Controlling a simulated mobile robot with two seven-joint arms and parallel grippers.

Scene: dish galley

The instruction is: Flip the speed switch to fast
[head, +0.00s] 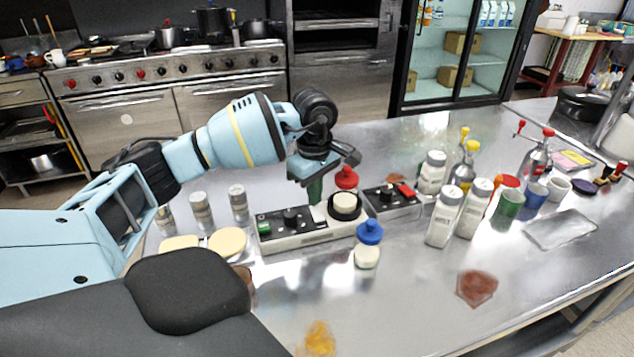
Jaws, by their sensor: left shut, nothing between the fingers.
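A long pale control box (290,242) with a dark top stands on the steel counter. It carries a green button (264,226), a black knob (291,217), a white piece like a switch (318,214) and a big round cream button (345,205). A smaller control box (392,213) behind it to the right has a black knob and a red switch (407,190). I cannot read which one is the speed switch, or its setting. My left gripper (318,178) is shut and empty, above and behind the long box. My right gripper is out of view.
Blue-capped (368,233) and red-capped (346,178) containers stand close to the boxes. Several shakers and bottles (444,215) stand to the right, and metal canisters (202,211) to the left. Red (477,287) and yellow (320,338) spills lie in front. The front middle counter is mostly clear.

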